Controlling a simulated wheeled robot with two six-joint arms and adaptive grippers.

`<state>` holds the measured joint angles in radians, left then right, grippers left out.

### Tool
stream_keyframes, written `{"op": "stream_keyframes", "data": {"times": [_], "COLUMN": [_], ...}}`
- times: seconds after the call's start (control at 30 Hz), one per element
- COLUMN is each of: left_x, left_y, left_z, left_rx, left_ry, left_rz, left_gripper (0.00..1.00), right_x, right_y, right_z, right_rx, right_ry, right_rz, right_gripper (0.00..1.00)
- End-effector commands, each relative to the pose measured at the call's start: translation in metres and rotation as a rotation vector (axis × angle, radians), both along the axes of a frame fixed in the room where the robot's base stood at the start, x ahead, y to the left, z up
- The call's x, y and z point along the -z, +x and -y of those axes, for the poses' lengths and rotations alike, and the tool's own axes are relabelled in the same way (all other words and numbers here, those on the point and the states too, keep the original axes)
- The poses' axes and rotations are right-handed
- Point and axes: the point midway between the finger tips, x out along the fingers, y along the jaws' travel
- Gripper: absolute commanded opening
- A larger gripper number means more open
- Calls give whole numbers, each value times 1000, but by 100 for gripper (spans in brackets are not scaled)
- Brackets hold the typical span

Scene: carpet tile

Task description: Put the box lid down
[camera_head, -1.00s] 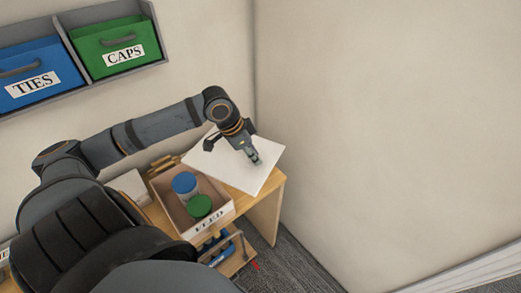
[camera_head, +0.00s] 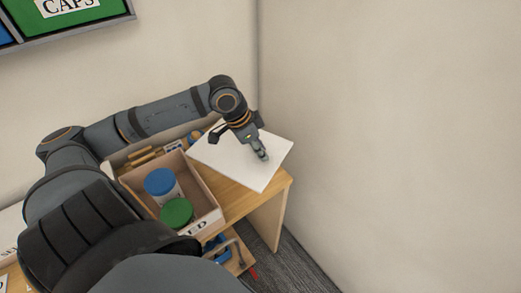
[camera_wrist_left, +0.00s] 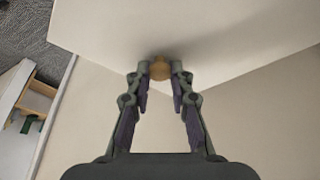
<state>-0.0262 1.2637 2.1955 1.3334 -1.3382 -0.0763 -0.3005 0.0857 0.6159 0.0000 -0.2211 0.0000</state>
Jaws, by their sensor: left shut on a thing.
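The box lid (camera_head: 228,163) is a flat white panel, over the right end of the wooden table in the head view. My left gripper (camera_head: 262,154) is shut on the lid's small knob. In the left wrist view the tan knob (camera_wrist_left: 160,69) sits between the fingertips, and the lid (camera_wrist_left: 215,35) fills the top of the picture. I cannot tell whether the lid touches the tabletop. The open box (camera_head: 212,211) stands left of the lid, with a blue-topped jar (camera_head: 160,183) and a green-topped jar (camera_head: 177,212) inside. My right gripper is not in view.
The wooden table (camera_head: 238,202) has its right edge close to the wall (camera_head: 390,130). Small wooden and blue items lie behind the box. Blue-handled things sit on a lower shelf (camera_head: 236,265). A green bin (camera_head: 75,22) hangs on the wall at upper left.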

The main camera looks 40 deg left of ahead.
Motion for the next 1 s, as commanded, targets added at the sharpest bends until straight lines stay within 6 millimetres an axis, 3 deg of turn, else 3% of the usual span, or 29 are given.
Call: {"op": "stream_keyframes", "data": {"times": [0.13,0.37,0.4,0.53,0.87,1.0], "left_x": [-3,4,3,3,2,-9], "left_y": [0,0,0,0,0,0], "left_z": [0,0,0,0,0,0], "left_rx": [0,0,0,0,0,0], "left_ry": [-1,-1,-1,-1,0,-1], "left_rz": [1,1,1,1,1,1], "left_gripper": [0,0,25,43,44,44], "right_x": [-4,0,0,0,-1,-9], "right_y": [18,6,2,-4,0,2], "right_z": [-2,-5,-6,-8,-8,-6], "right_rx": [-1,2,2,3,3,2], "right_ry": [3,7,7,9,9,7], "right_rz": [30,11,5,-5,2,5], "right_gripper": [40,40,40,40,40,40]}}
